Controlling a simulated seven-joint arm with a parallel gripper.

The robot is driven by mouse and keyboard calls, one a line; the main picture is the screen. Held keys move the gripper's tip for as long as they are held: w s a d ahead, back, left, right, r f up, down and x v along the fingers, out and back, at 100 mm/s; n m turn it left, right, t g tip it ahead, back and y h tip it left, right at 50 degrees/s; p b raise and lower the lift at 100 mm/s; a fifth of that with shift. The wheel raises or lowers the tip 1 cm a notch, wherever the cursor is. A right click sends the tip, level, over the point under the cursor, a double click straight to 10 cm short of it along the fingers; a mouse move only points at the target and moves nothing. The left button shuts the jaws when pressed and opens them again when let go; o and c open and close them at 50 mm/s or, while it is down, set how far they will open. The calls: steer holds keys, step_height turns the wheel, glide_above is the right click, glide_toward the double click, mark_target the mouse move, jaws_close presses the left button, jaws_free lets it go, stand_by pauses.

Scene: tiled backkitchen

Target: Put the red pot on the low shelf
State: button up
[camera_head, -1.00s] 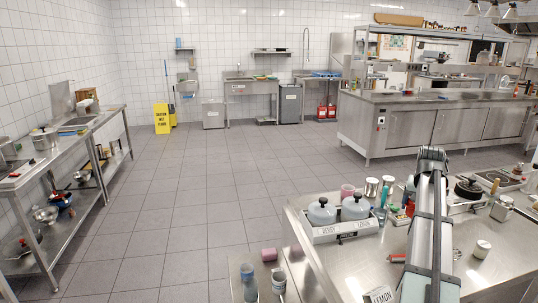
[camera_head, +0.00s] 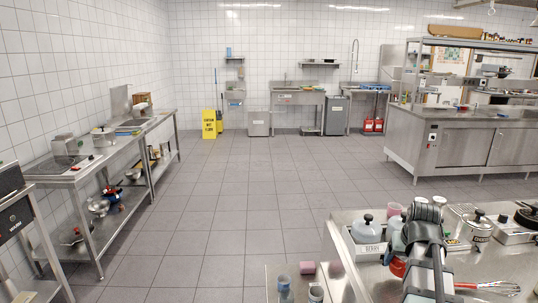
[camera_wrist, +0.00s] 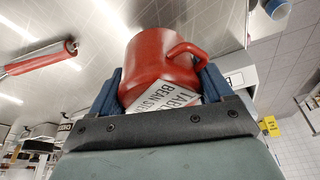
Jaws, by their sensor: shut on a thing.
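The red pot (camera_wrist: 160,62), mug-shaped with a side handle, sits between the two blue fingers of my gripper (camera_wrist: 160,92) in the wrist view. The fingers are shut on it. A white lettered label (camera_wrist: 172,95) shows between the fingers at the pot; I cannot tell what it is fixed to. In the head view a small part of the red pot (camera_head: 398,267) shows left of my arm, over the near steel counter; my fingertips are hidden there. A low shelf (camera_head: 118,224) runs under the left wall counter, with a blue-red pot and bowls on it.
The near counter (camera_head: 345,222) at right holds grey canisters, a whisk and pots. Cups stand on a lower surface (camera_head: 274,274) at its left. Open tiled floor (camera_head: 230,215) lies between it and the left counter (camera_head: 85,175). A yellow floor sign (camera_head: 208,125) stands at the back.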

steer(key=w+a+f+n+y, duration=0.1)
steer(key=a+n, duration=0.1)
steer(key=a, duration=0.7)
steer(key=w+a+f+n, duration=0.1)
steer(key=a, duration=0.8)
steer(key=w+a+f, duration=0.3)
steer(key=a+f, duration=0.3)
steer(key=a, duration=0.1)
steer(key=shift+w+f, duration=0.35)
steer(key=shift+a, duration=0.1)
